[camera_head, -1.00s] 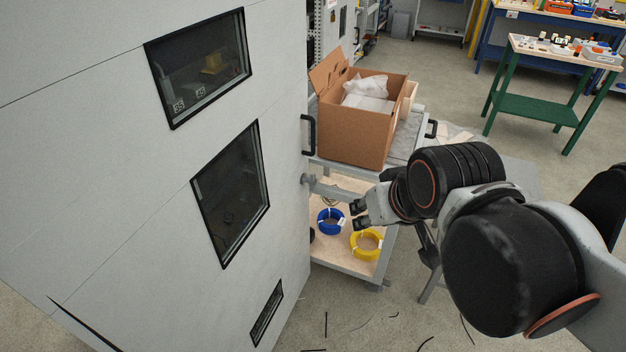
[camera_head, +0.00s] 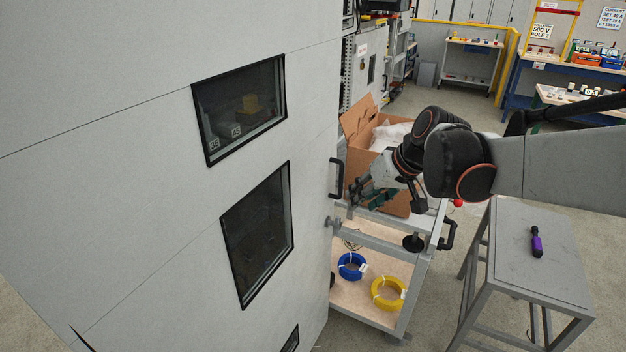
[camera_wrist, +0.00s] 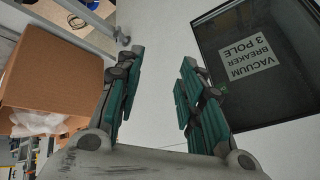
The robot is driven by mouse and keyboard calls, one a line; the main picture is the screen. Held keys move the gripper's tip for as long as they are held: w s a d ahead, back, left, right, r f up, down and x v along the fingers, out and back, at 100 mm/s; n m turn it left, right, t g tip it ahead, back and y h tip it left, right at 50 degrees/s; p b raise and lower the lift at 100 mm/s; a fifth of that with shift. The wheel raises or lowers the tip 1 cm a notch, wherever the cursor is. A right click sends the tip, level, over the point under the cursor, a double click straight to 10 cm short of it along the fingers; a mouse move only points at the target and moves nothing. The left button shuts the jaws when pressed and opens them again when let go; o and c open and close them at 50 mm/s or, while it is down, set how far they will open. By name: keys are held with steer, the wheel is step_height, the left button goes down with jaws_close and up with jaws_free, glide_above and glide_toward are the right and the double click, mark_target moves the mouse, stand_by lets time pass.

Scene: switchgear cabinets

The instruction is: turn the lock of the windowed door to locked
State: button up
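The pale grey windowed door (camera_head: 150,210) fills the left of the head view, with dark framed windows (camera_head: 258,235). In the wrist view its surface (camera_wrist: 158,110) lies beyond my fingers, with a window (camera_wrist: 282,95) labelled "VACUUM BREAKER 3 POLE" upside down at right. A small grey fitting (camera_head: 333,222) shows by the door's right edge, also in the wrist view (camera_wrist: 123,38). I cannot tell whether it is the lock or part of the trolley. My gripper (camera_wrist: 161,60) is open and empty, its green-padded fingers apart. In the head view my gripper (camera_head: 362,194) is right of the door, before the box.
A trolley (camera_head: 372,238) with black end handles stands beside the door, carrying an open cardboard box (camera_head: 398,203). Blue (camera_head: 352,266) and yellow (camera_head: 388,293) coils lie on its lower shelf. A grey stool (camera_head: 515,270) holds a purple-black tool (camera_head: 537,242) at right.

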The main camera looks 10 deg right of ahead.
mark_target(337, 233)
steer(key=w+d+f+n+t+y+b, duration=0.1)
steer(key=w+d+f+n+y, duration=0.15)
steer(key=w+f, duration=0.6)
steer(key=w+d+f+n+t+y+b, duration=0.1)
steer(key=w+d+f+n+y+b, duration=0.2)
steer(key=w+f, duration=0.5)
steer(key=w+d+f+n+t+y, duration=0.1)
steer(key=d+f+n+t+y, duration=0.15)
steer(key=f, duration=0.55)
steer(key=w+d+f+n+t+y, duration=0.1)
steer(key=d+f+n+y, duration=0.15)
steer(key=f, duration=0.45)
steer(key=shift+m+g+y, duration=0.25)
steer(key=shift+y, duration=0.1)
steer(key=b+x, duration=0.4)
steer(key=x, duration=0.8)
steer(key=shift+w+a+b, duration=0.3)
steer(key=shift+b, duration=0.05)
jaws_close()
